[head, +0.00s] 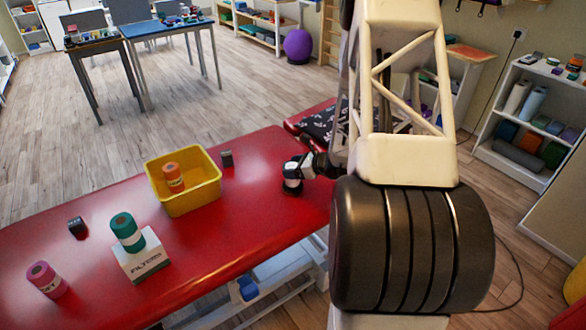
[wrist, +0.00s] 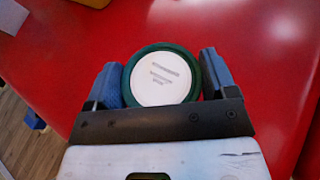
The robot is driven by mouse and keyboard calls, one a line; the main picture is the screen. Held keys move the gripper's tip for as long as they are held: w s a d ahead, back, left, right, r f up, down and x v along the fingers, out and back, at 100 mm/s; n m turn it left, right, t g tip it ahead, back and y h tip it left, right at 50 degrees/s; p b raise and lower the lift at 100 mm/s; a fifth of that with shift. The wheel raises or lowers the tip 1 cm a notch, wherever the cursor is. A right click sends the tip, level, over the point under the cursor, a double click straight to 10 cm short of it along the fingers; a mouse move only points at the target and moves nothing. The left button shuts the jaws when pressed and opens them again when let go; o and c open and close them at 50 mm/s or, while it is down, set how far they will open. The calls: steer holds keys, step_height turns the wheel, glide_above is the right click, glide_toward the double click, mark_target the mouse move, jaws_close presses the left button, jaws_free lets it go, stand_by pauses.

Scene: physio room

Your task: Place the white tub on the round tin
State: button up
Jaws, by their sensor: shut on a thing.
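My gripper (head: 293,171) is low over the right end of the red table, with its jaws on both sides of the white tub (head: 292,183). In the wrist view the tub's round white top (wrist: 162,78), with small print on it, sits between the two fingers. A dark green ring (wrist: 126,82) shows around the white top; it seems to be the round tin. In the head view a dark round edge (head: 292,191) shows directly under the tub. I cannot tell whether tub and tin touch. Much of the tin is hidden.
On the red table (head: 240,235) stand a yellow bin (head: 195,200) with an orange roll (head: 173,177), a small dark box (head: 226,158), a teal roll (head: 126,230) on a white box (head: 143,258), another dark box (head: 77,227) and a pink roll (head: 45,279).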

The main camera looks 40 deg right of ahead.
steer(key=shift+f, duration=0.2)
steer(key=shift+f, duration=0.1)
steer(key=o, duration=1)
steer(key=v, duration=1.2)
stand_by(0.4)
